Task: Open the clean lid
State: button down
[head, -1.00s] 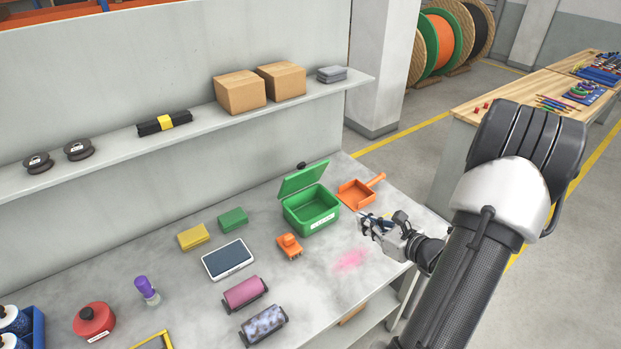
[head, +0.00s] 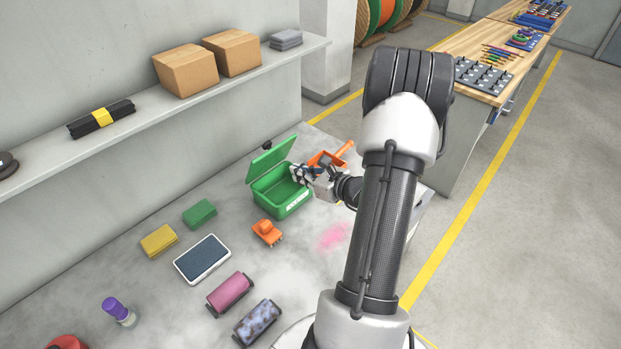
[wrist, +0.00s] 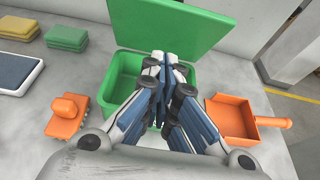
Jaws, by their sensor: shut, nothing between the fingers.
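A green box (head: 290,206) stands on the grey bench, with a white label on its front. Its green lid (head: 271,160) is hinged at the back and stands raised, leaning back, so the box is open. The lid also shows in the wrist view (wrist: 170,28), behind the fingers. My gripper (head: 297,173) is shut and empty, over the right side of the box opening. In the wrist view my gripper (wrist: 166,66) covers part of the opening and of the lid's lower edge. I cannot tell whether the fingers touch the lid.
An orange dustpan (head: 325,159) lies right of the box, close to my gripper. An orange brush (head: 267,232) lies in front. Green (head: 200,212) and yellow (head: 158,240) sponges, a tablet-like pad (head: 202,259) and two rollers lie to the left. A shelf with cardboard boxes (head: 186,70) runs above.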

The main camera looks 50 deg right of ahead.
aim_at(273, 158)
jog(key=w, duration=0.4)
jog(key=w+r, duration=0.1)
jog(key=w, duration=0.1)
jog(key=shift+d+b, duration=0.35)
jog(key=shift+w, duration=0.1)
